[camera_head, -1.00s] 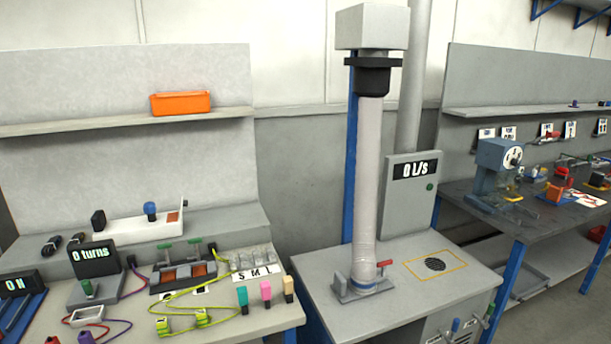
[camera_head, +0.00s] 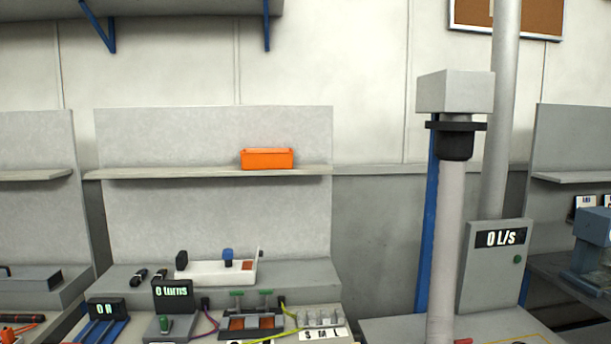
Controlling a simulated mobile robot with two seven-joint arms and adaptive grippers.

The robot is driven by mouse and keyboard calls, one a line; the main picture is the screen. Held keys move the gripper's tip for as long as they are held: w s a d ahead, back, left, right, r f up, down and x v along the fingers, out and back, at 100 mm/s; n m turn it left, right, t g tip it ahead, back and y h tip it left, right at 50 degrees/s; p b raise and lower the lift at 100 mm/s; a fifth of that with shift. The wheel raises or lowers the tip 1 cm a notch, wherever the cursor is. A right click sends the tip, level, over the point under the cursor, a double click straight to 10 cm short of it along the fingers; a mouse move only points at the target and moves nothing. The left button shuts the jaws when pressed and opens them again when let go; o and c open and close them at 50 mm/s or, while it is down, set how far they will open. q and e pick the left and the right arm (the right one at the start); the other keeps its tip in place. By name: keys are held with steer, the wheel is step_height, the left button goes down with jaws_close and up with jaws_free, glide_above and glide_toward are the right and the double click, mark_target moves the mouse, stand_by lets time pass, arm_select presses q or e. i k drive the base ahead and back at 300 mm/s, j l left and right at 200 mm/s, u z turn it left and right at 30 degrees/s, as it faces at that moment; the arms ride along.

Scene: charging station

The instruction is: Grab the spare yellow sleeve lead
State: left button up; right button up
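A yellow-green lead (camera_head: 273,335) shows at the bottom edge of the head view, on the bench in front of a grey fixture with green handles (camera_head: 251,321). Only a short stretch of it is visible; the rest is cut off below. A thin yellow strand also rises at the fixture's right side. I cannot tell which lead is the spare. An orange bin (camera_head: 267,159) stands on the shelf above the bench, and its inside is hidden. Neither of my grippers is in view.
A white tray (camera_head: 215,272) and a "0 turns" display (camera_head: 172,296) stand on the bench. A sorting block marked S M L (camera_head: 321,326) is to the right. A grey extraction duct (camera_head: 447,240) rises beside a "0 L/s" panel (camera_head: 497,265).

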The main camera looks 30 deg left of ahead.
mark_target(162, 274)
steer(key=u, duration=2)
steer(key=i+u, duration=0.1)
steer(key=i+j, duration=0.05)
